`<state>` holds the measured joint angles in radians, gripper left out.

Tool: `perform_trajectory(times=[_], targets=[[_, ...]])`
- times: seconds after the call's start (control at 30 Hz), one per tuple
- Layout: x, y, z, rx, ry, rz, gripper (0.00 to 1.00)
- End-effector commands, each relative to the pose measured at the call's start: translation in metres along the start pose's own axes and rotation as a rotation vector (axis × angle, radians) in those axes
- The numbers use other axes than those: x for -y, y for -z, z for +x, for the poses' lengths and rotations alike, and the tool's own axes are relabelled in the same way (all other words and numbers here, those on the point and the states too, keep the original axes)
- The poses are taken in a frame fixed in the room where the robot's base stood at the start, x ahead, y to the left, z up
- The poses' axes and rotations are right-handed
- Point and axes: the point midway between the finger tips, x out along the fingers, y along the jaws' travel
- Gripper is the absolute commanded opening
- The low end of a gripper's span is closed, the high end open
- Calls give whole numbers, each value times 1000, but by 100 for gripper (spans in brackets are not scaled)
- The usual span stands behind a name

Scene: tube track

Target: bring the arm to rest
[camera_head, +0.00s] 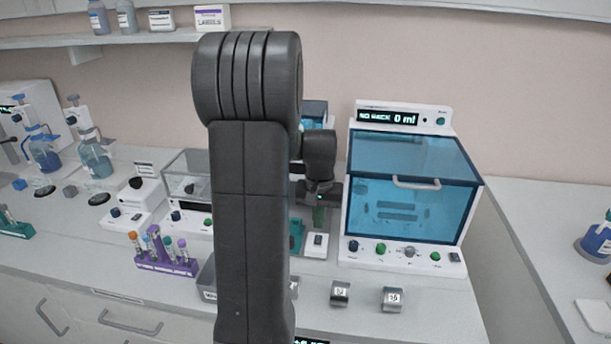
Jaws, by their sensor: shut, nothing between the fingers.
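My arm rises dark grey through the middle of the head view, with its large upper joint near the top. The wrist hangs behind it on the right, in front of the blue-windowed machine's left side. My gripper (320,198) is small and dark at the wrist's lower end, above the bench. It is shut, with nothing held. The fingertips are hard to make out. My arm hides part of the bench and of the things behind it.
The machine (350,255) has a closed blue window. A purple rack (166,264) of tubes stands left of my arm. Two small numbered blocks, one (340,293) and another (393,299), sit near the front edge. Flasks (95,160) stand at the far left.

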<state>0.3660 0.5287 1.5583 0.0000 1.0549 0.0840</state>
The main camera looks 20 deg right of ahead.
Motion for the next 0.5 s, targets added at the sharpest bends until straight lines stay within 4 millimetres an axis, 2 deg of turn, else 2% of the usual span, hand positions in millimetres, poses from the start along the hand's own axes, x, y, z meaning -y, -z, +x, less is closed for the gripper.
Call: perform_trajectory(times=[0.03,0.2,0.5], targets=[[0,0,-8,-1,0,0,0],[0,0,-18,-1,0,0,0],[0,0,-16,0,0,0,0]])
